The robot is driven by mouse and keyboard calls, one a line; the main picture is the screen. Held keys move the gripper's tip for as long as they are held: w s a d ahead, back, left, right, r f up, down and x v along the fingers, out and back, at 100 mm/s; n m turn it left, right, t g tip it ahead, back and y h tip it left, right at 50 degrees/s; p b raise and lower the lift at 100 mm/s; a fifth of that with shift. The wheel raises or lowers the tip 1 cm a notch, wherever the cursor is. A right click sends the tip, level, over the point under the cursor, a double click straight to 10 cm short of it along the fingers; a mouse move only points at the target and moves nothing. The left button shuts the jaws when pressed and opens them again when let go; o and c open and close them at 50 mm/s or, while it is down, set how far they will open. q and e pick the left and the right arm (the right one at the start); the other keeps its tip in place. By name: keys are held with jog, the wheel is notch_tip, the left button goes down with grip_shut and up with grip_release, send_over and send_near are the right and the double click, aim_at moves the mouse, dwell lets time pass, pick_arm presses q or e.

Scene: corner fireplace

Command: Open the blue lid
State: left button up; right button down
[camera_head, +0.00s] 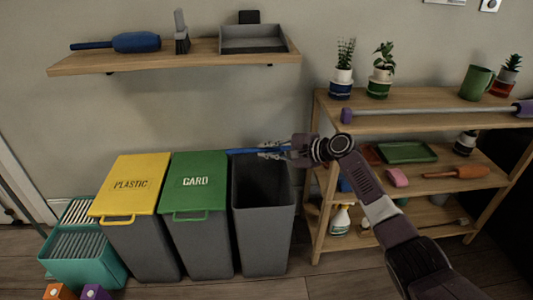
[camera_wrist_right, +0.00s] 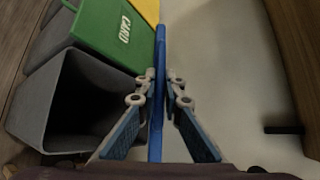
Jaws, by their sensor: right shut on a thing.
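The blue lid (camera_head: 245,151) stands raised at the back rim of the right-hand grey bin (camera_head: 264,220), seen nearly edge-on against the wall. The bin's top is open and its dark inside shows. My right gripper (camera_head: 268,151) is above the back of this bin, shut on the blue lid. In the right wrist view the lid is a thin blue strip (camera_wrist_right: 158,60) between the two fingers of my right gripper (camera_wrist_right: 160,85), and the open grey bin (camera_wrist_right: 65,105) is left of it. My left gripper is not in view.
A green CARD lid (camera_head: 193,183) and a yellow PLASTIC lid (camera_head: 130,184) lie closed on the bins to the left. A wooden shelf unit (camera_head: 410,115) with plants and tools stands close on the right. A wall shelf (camera_head: 180,58) hangs above the bins.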

jog(key=shift+r, duration=0.15)
jog(key=c, duration=2)
grip_release()
jog(key=shift+c, duration=0.2)
jog(key=v, duration=1.2)
